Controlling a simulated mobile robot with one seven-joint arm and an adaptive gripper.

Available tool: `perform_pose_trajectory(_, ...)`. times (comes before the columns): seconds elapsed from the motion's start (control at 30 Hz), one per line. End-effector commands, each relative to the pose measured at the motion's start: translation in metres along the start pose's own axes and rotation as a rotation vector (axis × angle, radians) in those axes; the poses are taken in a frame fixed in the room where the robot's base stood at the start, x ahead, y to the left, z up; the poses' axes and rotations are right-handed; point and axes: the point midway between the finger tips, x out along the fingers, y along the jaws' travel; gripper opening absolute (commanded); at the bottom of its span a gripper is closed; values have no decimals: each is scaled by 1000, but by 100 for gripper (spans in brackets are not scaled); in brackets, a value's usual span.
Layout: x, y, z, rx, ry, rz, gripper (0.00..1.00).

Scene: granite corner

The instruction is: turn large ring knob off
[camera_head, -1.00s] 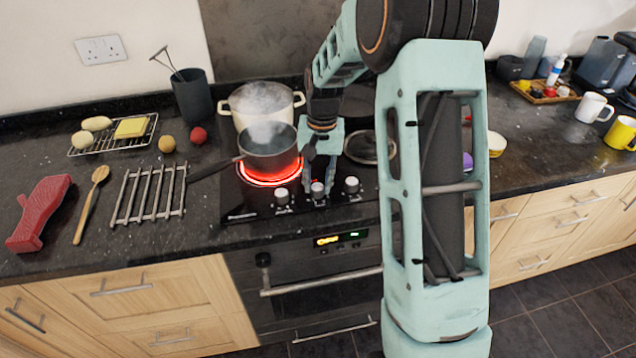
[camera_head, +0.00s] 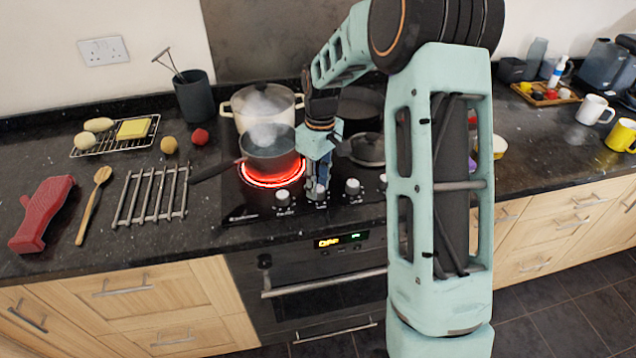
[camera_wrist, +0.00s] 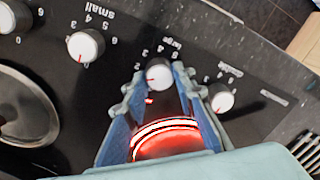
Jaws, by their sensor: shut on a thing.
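The large ring knob (camera_wrist: 159,74) is a white-capped round knob beside the printed word "large" in the wrist view. Its red mark points to the lower left of that view. My gripper (camera_wrist: 161,77) is shut on it, with a blue-grey finger on each side. In the head view my gripper (camera_head: 318,187) reaches down to the knob (camera_head: 317,194), which the fingers partly hide. The large ring (camera_head: 272,179) glows bright red under a dark steaming saucepan (camera_head: 270,150). The glow also shows between my fingers in the wrist view (camera_wrist: 167,140).
Neighbouring knobs sit close on both sides, one to the left (camera_head: 283,198) and one to the right (camera_head: 352,187). A cream pot (camera_head: 285,100) steams behind the saucepan, whose handle (camera_head: 215,171) points left.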

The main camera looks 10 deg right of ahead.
Motion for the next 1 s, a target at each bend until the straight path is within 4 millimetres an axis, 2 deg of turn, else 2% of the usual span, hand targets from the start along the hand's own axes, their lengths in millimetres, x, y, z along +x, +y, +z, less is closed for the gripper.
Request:
perform_pose_trajectory(0.7,-2,-1,-1,-677,-30,2,0)
perform_pose_trajectory(1.0,-2,-2,-1,-915,-41,3,0)
